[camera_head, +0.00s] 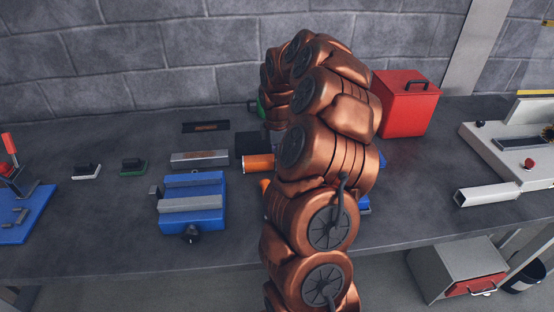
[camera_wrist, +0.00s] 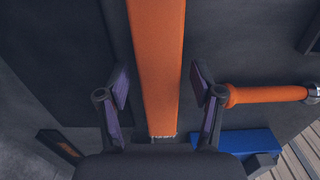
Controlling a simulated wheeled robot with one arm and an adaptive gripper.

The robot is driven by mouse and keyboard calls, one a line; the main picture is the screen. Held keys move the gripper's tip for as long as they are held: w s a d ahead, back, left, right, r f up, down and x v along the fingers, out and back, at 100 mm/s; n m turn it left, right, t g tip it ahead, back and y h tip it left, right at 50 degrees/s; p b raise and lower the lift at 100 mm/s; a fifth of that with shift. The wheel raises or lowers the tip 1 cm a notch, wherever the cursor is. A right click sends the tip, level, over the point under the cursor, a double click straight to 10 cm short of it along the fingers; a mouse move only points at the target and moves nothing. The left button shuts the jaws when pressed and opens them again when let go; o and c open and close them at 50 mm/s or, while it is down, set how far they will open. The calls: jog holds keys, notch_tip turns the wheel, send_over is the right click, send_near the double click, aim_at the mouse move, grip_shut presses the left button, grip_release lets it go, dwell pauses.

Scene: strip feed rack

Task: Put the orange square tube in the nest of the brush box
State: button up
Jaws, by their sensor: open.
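The orange square tube (camera_wrist: 158,65) shows in the wrist view as a long straight bar running from the top edge down between my fingers. My gripper (camera_wrist: 160,88) is open, with one finger on each side of the tube and a gap to each. In the head view my arm hides my gripper and most of the tube's area. An orange piece (camera_head: 258,162) shows left of my arm there; I cannot tell if it is the tube. The brush box (camera_head: 508,150) appears to be the pale unit at the right, with a brown brush, red button and light open channel (camera_head: 490,196) in front.
A blue vise-like fixture (camera_head: 192,205) and a grey bar (camera_head: 199,159) lie left of my arm. A red box (camera_head: 405,103) stands behind it at right. In the wrist view an orange rounded handle (camera_wrist: 265,94) lies close right of my gripper. Bench between my arm and the brush box is mostly clear.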

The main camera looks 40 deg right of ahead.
notch_tip(320, 180, up, 10)
jog(key=shift+f+b, duration=0.15)
jog(key=shift+b, duration=0.85)
jog(key=shift+a+r, duration=0.1)
jog(key=shift+r, duration=0.7)
